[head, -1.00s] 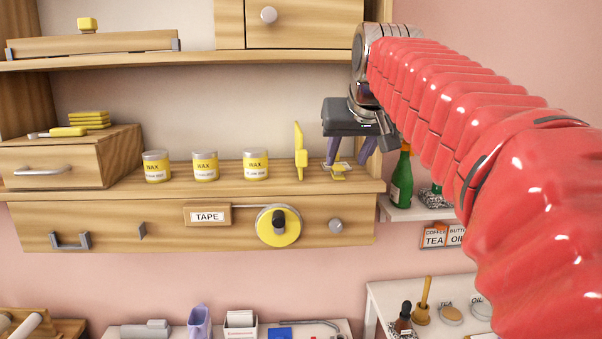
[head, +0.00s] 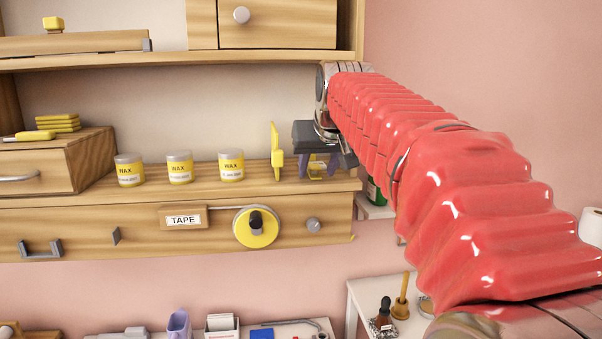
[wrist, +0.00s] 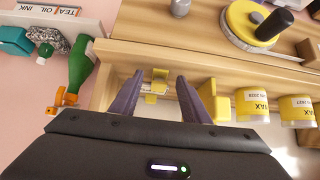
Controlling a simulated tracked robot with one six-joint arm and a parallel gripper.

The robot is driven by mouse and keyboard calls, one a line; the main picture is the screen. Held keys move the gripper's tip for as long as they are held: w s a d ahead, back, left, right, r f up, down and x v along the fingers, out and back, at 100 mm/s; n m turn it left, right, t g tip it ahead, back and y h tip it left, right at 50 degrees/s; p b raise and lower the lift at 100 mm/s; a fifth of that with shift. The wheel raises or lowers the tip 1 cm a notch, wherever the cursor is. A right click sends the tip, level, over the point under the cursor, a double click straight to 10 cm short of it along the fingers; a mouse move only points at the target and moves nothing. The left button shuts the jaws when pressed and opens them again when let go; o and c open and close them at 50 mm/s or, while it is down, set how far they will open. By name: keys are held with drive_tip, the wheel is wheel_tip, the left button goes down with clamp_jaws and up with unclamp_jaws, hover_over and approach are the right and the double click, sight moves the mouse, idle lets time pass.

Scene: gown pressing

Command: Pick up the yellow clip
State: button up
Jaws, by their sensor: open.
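The yellow clip (head: 315,173) lies near the right end of the wooden shelf, small and partly hidden by my fingers in the head view. In the wrist view the clip (wrist: 155,86), yellow with a pale metallic part, sits in the gap between the fingertips, nearer the left one. My gripper (head: 319,164) is open, with purple fingers pointing down around the clip. In the wrist view the fingers of my gripper (wrist: 158,80) stand apart on either side of it. I cannot tell whether either finger touches it.
An upright yellow object (head: 277,156) stands close left of my gripper; in the wrist view it (wrist: 213,104) is beside the right finger. Wax tins (head: 231,166) stand farther left. A green bottle (wrist: 81,62) is on a lower shelf past the shelf end.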

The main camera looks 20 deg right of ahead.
drive_tip(key=shift+w+f, duration=0.15)
drive_tip(key=shift+w, duration=0.05)
drive_tip(key=shift+c, duration=0.5)
clamp_jaws()
idle(0.4)
wheel_tip(320, 180, up, 10)
idle(0.7)
idle(0.5)
